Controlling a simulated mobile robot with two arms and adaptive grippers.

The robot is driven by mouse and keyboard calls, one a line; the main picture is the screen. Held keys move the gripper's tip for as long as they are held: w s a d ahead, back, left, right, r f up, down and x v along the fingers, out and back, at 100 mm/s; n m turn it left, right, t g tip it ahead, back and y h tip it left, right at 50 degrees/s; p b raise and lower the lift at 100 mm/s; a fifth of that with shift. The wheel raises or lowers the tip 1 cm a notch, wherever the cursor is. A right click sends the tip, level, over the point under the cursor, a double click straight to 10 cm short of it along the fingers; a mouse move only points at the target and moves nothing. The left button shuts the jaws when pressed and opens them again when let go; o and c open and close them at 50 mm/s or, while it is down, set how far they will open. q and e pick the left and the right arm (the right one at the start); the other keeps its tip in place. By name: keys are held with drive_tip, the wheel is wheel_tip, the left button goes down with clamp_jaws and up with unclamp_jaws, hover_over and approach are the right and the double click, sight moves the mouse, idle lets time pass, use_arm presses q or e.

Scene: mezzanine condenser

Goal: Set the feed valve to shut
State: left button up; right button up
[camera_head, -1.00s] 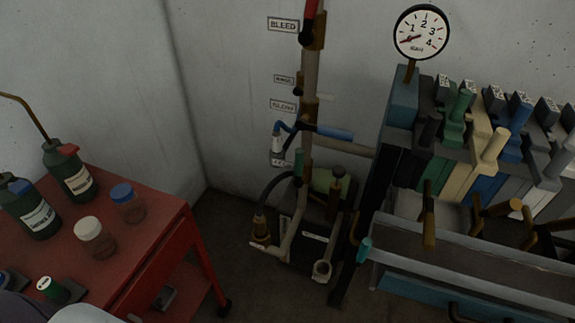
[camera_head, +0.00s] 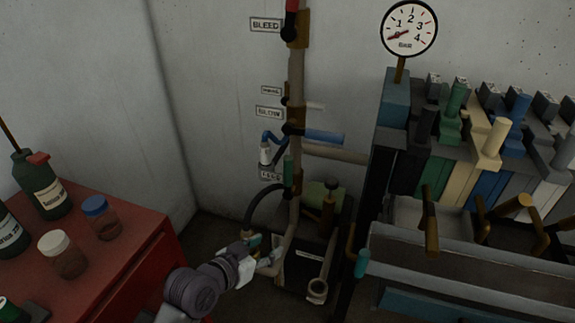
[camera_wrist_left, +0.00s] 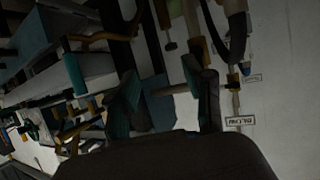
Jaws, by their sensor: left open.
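A vertical pipe (camera_head: 296,80) by the wall carries several valves with label plates. The lowest plate (camera_head: 270,175) is partly hidden and I cannot read it, so I cannot tell surely which valve is the feed valve. An upright green handle (camera_head: 289,171) stands beside that plate. Above it a blue lever (camera_head: 318,135) points right, near-horizontal, beside another plate (camera_head: 269,113). My left gripper (camera_head: 263,256) is open and empty, low in front of the pipework, below the green handle. The left wrist view shows its two spread fingers (camera_wrist_left: 168,100), with the pipework beyond. My right gripper is not visible.
A red cart (camera_head: 130,215) with bottles and jars stands at left. A pressure gauge (camera_head: 409,28) and a bank of coloured levers (camera_head: 470,150) stand at right, above a metal trough (camera_head: 450,260). A black hose (camera_head: 254,205) curves beside the pipe foot.

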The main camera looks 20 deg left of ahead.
sight(285, 165)
use_arm(q)
drive_tip(key=w+a+r+n+t, duration=0.1)
drive_tip(key=w+a+r+t, duration=0.35)
drive_tip(key=w+r, duration=0.4)
drive_tip(key=shift+t, duration=0.35)
drive_tip(key=x, duration=0.8)
drive_tip(key=d+p+x, duration=0.1)
drive_tip(key=x, duration=0.3)
drive_tip(key=shift+w+r, duration=0.3)
clamp_jaws()
